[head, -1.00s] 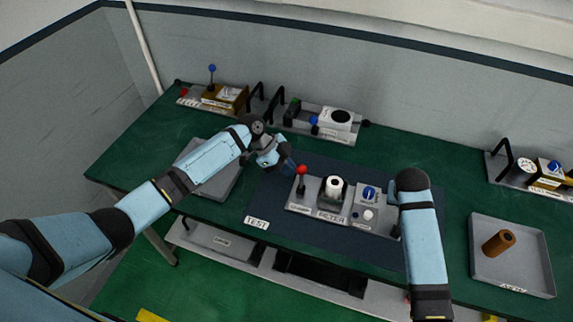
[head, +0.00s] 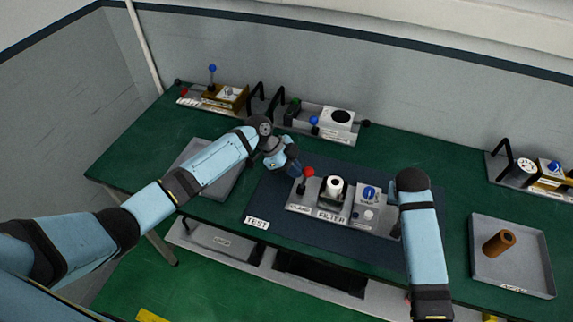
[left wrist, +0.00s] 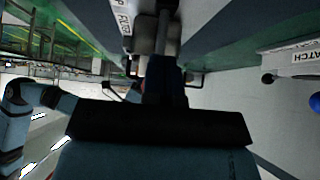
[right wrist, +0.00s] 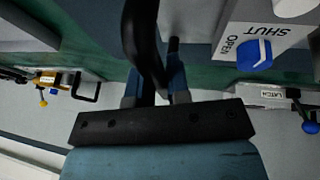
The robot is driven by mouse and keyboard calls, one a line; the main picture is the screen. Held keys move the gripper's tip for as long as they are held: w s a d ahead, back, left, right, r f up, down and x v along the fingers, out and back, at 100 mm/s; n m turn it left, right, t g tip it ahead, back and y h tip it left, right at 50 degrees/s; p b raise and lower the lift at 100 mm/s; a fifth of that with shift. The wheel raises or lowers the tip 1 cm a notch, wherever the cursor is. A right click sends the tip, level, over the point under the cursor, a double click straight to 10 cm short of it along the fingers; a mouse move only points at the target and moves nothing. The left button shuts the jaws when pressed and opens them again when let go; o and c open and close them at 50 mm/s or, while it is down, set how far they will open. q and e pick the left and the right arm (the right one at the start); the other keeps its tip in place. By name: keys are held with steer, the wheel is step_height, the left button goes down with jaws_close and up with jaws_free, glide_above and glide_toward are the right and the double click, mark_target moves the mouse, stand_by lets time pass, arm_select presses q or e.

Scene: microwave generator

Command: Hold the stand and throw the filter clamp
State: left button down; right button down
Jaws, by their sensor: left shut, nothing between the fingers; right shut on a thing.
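The filter stand (head: 330,217) sits on the dark test mat. Its clamp lever, with a red knob (head: 309,172), stands at the stand's left end and leans slightly right. A white filter cylinder (head: 335,185) and a blue knob (head: 369,192) are on the stand. My left gripper (head: 294,169) is shut and empty, close to the left of the red knob; whether they touch is unclear. My right gripper (right wrist: 158,90) is shut on the stand's black handle (right wrist: 146,40). In the head view my right arm hides those fingers.
A grey tray (head: 480,265) with a brown cylinder (head: 498,243) is at the right. Another grey tray (head: 228,188) lies partly under my left arm. Other units stand along the back, including one with a blue-knobbed lever (head: 212,70).

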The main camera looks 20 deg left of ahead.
arm_select(q)
steer(key=shift+d+r, duration=0.1)
steer(key=shift+d, duration=0.55)
arm_select(e)
steer(key=shift+s+a+f, duration=0.15)
steer(key=shift+f, duration=0.05)
arm_select(q)
steer(key=shift+d, duration=0.2)
steer(key=shift+d+r, duration=0.1)
steer(key=shift+d, duration=0.3)
steer(key=shift+v, duration=2.15)
steer(key=shift+w+d+r, duration=0.1)
arm_select(e)
steer(key=shift+d, duration=0.2)
steer(key=shift+r, duration=0.1)
arm_select(q)
steer(key=v, duration=1.2)
